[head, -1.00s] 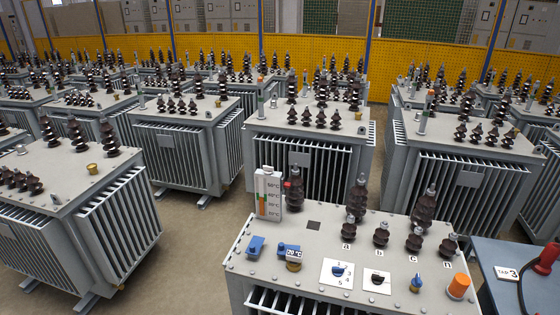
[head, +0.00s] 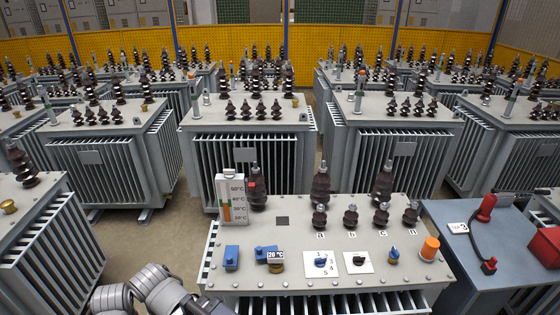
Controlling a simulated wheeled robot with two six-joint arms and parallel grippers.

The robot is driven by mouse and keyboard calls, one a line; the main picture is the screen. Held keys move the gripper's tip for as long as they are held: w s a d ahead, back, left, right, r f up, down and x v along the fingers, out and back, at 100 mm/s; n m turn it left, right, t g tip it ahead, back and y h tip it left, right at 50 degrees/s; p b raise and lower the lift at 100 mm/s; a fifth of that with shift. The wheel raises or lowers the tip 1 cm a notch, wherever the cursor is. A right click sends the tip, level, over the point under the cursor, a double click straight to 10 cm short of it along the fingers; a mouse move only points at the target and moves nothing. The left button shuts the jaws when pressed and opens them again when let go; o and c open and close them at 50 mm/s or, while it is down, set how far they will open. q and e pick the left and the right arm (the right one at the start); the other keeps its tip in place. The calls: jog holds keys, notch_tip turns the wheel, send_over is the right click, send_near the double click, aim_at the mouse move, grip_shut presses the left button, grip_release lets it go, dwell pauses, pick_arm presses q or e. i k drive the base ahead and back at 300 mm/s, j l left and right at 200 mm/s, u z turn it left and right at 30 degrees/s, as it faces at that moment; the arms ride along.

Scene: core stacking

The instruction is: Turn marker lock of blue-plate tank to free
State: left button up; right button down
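The nearest grey tank (head: 300,275) stands in front of me with its top in full view. On that top are a blue dial (head: 320,259) on a white numbered plate, a black knob (head: 358,260) on another white plate, and a small blue knob (head: 394,255). I cannot tell which of these is the marker lock, and no plain blue plate is clear. Part of my arm shows at the bottom left. Neither gripper is in view.
Dark ribbed insulators (head: 320,187) and a thermometer board (head: 231,199) rise from the tank's back. An orange cap (head: 430,248) sits at its right. A blue-grey table (head: 470,250) with a red-handled cable (head: 487,208) stands at right. Many tanks fill the floor behind.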

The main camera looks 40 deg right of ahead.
aim_at(229, 173)
jog(key=i+z, duration=0.2)
jog(key=z, duration=0.25)
jog(key=i+j+z, duration=0.1)
jog(key=z, duration=0.3)
jog(key=i+j+z, duration=0.2)
jog(key=z, duration=0.25)
jog(key=i+j+z, duration=0.2)
jog(key=z, duration=0.25)
jog(key=i+j, duration=0.05)
